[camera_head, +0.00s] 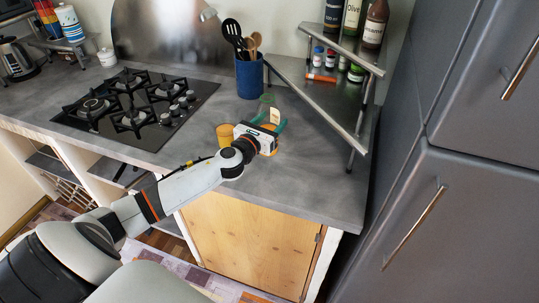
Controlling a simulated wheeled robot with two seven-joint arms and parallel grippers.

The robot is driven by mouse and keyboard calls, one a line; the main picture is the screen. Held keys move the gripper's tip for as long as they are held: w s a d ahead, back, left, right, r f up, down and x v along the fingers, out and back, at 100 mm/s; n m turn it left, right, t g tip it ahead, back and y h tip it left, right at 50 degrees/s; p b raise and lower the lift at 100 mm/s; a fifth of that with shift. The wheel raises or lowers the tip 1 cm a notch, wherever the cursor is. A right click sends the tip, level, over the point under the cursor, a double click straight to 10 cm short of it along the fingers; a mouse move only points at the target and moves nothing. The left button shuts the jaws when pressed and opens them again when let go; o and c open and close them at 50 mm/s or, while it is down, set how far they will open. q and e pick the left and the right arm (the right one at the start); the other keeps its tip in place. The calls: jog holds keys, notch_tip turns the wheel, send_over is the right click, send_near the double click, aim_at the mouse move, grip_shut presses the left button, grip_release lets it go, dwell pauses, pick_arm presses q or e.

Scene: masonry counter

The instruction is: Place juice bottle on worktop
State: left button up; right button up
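My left gripper (270,125) reaches in from the lower left, over the front part of the grey worktop (305,180). Its teal fingers are on both sides of a small bottle with a greenish top and an orange-yellow body, which I take as the juice bottle (274,115). The fingers look closed on it. The gripper body hides its lower part, so I cannot tell whether its base touches the worktop. My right gripper is not in view.
An orange-yellow cylinder (224,133) stands left of the gripper. A blue utensil holder (249,77) is behind. A black gas hob (137,104) lies left; a metal corner shelf (325,90) with jars and bottles stands right. The worktop's front right is clear.

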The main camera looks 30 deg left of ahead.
pick_arm(q)
notch_tip(320, 180, down, 3)
jog(key=shift+a+f+b, duration=0.1)
jog(key=shift+b, duration=0.2)
notch_tip(320, 180, down, 4)
jog(key=shift+f+b, duration=0.1)
jog(key=shift+b, duration=0.85)
jog(key=shift+f, duration=0.1)
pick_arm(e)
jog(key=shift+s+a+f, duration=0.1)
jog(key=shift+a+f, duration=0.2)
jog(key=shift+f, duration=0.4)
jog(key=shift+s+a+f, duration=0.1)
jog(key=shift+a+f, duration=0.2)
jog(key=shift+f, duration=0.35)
pick_arm(q)
jog(key=o, duration=0.9)
jog(key=shift+f, duration=0.15)
jog(key=o, duration=0.4)
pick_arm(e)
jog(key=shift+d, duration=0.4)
